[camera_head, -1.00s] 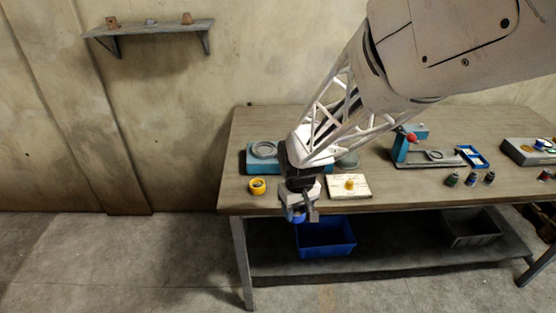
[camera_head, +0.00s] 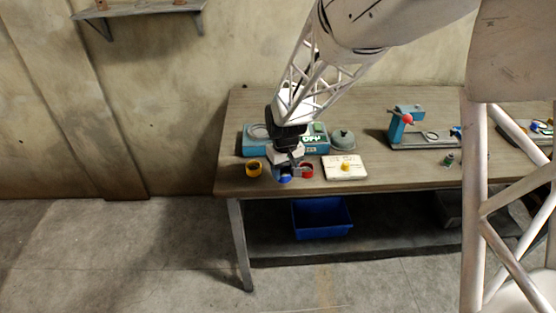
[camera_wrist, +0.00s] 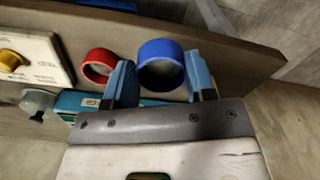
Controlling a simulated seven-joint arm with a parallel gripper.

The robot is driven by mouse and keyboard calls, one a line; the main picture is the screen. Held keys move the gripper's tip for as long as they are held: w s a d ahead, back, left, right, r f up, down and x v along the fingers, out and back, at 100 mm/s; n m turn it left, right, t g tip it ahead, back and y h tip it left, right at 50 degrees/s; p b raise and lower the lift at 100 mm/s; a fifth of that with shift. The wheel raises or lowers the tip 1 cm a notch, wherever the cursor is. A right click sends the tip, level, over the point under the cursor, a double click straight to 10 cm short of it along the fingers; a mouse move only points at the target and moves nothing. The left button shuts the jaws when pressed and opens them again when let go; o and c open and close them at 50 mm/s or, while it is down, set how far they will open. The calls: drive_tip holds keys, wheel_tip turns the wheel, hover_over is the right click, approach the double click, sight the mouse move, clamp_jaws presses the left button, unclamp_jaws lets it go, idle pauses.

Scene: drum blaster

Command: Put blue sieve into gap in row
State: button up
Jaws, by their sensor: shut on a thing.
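The blue sieve (camera_head: 285,178) is a short open ring, and it also shows in the wrist view (camera_wrist: 162,50). My gripper (camera_head: 290,168) is shut on it, with one finger on each side in the wrist view (camera_wrist: 162,82). The sieve is near the table's front edge; I cannot tell if it touches the top. A yellow sieve (camera_head: 253,170) stands to its left and a red sieve (camera_head: 307,170) close to its right. The gap between these two is partly hidden by my gripper. The red sieve also shows beside a finger in the wrist view (camera_wrist: 98,62).
A white board with a yellow knob (camera_head: 345,167) lies right of the red sieve. A blue bin (camera_head: 321,218) sits on the lower shelf.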

drive_tip(key=shift+w+a+f, duration=0.1)
drive_tip(key=shift+w+a, duration=0.1)
drive_tip(key=shift+w, duration=0.95)
drive_tip(key=shift+w+a+f, duration=0.1)
drive_tip(key=shift+w+a, duration=0.15)
drive_tip(key=shift+w, duration=0.85)
drive_tip(key=shift+w+a+f, duration=0.1)
drive_tip(key=shift+w+a, duration=0.1)
drive_tip(key=shift+w, duration=0.95)
drive_tip(key=shift+f, duration=0.1)
drive_tip(key=shift+f, duration=1.65)
drive_tip(key=shift+f, duration=0.15)
drive_tip(key=o, duration=0.9)
drive_tip(key=shift+o, duration=0.2)
wheel_tip(320, 180, up, 12)
